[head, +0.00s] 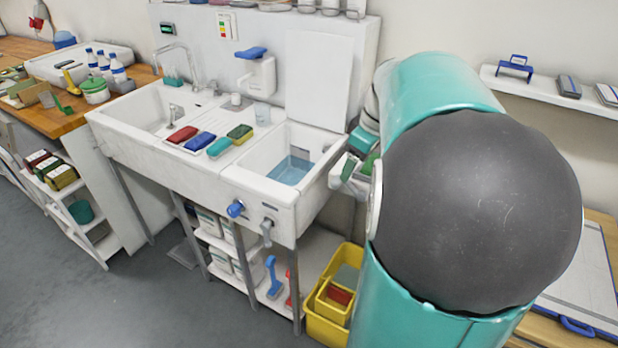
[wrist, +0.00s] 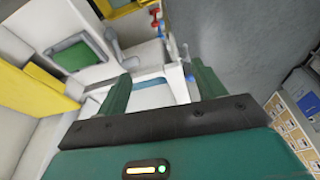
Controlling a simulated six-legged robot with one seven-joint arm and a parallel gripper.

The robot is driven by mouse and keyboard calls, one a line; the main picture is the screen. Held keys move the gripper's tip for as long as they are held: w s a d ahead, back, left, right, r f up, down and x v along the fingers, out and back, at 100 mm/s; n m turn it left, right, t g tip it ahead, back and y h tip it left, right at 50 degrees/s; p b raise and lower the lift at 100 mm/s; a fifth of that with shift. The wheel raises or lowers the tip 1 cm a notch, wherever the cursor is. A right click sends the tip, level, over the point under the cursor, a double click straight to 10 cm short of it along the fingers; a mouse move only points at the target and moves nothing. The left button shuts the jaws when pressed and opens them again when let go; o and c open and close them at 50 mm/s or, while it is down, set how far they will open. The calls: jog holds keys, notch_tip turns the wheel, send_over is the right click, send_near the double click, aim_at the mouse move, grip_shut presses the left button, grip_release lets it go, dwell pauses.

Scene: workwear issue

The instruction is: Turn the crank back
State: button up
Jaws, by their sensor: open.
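Two turning handles sit on the front of the right sink basin in the head view: a blue knob (head: 235,209) and a grey lever-like handle (head: 266,232) hanging down to its right. I cannot tell for sure which is the crank; the grey one looks more like it. My gripper (head: 350,172) is beside the basin's right edge in the head view, partly hidden by my arm. In the wrist view my gripper (wrist: 160,85) is open, its two dark green fingers apart. White surfaces show beyond the fingers; nothing is clearly held.
The white double sink (head: 160,155) holds bluish water in its right basin. Coloured sponges lie between the basins. A yellow bucket (head: 326,327) stands below at the right, beside a shelf with a blue brush (head: 273,277). The grey floor (head: 130,300) in front is clear.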

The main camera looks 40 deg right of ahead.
jog(key=a+r+m+h, duration=0.1)
jog(key=a, duration=1.2)
jog(key=shift+a+r, duration=0.15)
jog(key=shift+r, duration=0.1)
jog(key=s+a+f+m+t, duration=0.1)
jog(key=s+a, duration=0.3)
jog(key=a, duration=0.4)
jog(key=s+a+f+m+t, duration=0.1)
jog(key=s+a, duration=0.3)
jog(key=a, duration=0.4)
jog(key=shift+a, duration=0.35)
jog(key=shift+s, duration=0.1)
